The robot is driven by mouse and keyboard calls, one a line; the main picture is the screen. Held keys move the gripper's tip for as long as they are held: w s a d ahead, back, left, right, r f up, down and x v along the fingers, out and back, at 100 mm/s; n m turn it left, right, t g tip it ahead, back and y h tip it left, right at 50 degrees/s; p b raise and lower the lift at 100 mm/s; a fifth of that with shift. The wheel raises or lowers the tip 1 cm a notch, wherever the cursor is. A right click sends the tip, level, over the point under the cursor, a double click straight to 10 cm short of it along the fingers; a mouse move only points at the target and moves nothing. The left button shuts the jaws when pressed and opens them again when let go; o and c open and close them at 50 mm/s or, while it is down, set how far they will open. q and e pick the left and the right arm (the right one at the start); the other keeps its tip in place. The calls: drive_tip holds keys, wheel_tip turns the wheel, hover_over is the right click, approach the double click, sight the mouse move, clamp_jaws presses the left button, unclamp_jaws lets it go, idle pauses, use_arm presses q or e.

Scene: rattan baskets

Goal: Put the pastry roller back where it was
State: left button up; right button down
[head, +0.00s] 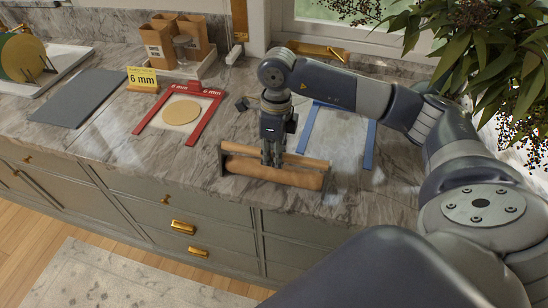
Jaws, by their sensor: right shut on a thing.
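The pastry roller (298,178) is a light wooden cylinder lying crosswise near the counter's front edge. It is at a low wooden rack (313,163) with a back rail and dark end pieces. I cannot tell whether the roller rests fully in the rack. My right gripper (272,160) points down over the roller's middle and is shut on it; the fingertips are partly hidden. My left gripper is not in view.
On the marble counter (85,140), a red frame (205,118) surrounds a round dough disc (182,112). Behind it stands a yellow "6 mm" sign (142,79). A grey mat (80,97) lies left. Leafy branches (480,50) hang at right.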

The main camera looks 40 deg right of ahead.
drive_tip(key=shift+s+f, duration=0.3)
drive_tip(key=shift+f, duration=0.15)
drive_tip(key=c, duration=1.7)
unclamp_jaws()
drive_tip(key=shift+f, duration=0.15)
drive_tip(key=shift+o, duration=1.1)
drive_tip(key=shift+w+d, duration=0.1)
drive_tip(key=shift+w, duration=0.15)
drive_tip(key=shift+r+p, duration=0.65)
drive_tip(key=shift+r, duration=0.1)
drive_tip(key=shift+w+r+b, duration=0.25)
drive_tip(key=shift+r+b, duration=0.05)
drive_tip(key=shift+r, duration=0.05)
wheel_tip(320, 180, up, 11)
drive_tip(key=d+b, duration=0.1)
drive_tip(key=b, duration=0.1)
drive_tip(key=shift+w+r, duration=0.15)
drive_tip(key=shift+w, duration=0.1)
